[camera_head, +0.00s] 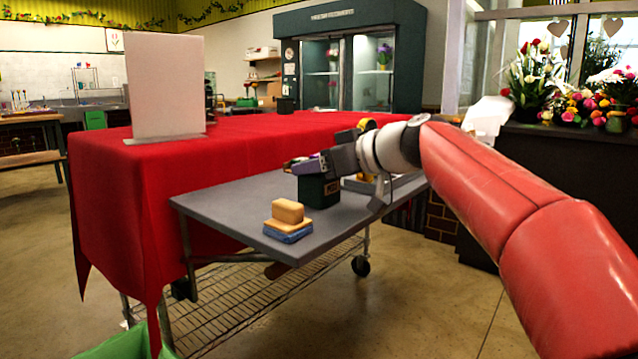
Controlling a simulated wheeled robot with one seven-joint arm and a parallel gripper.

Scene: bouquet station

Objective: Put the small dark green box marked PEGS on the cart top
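The small dark green box (318,192) has faint light marking on its front, too small to read. It appears upright on the grey cart top (225,205), near the middle. My gripper (318,166) is right at the top of the box, reaching in from the right. Its fingers are small and partly hidden, so I cannot tell whether they grip the box or only hover over it.
A tan block (287,211) on a blue sponge-like block (288,232) sits at the cart's near edge. Other small items lie behind my gripper. A red-draped table (115,195) with a white board (166,85) stands behind and left. The cart's left end is clear.

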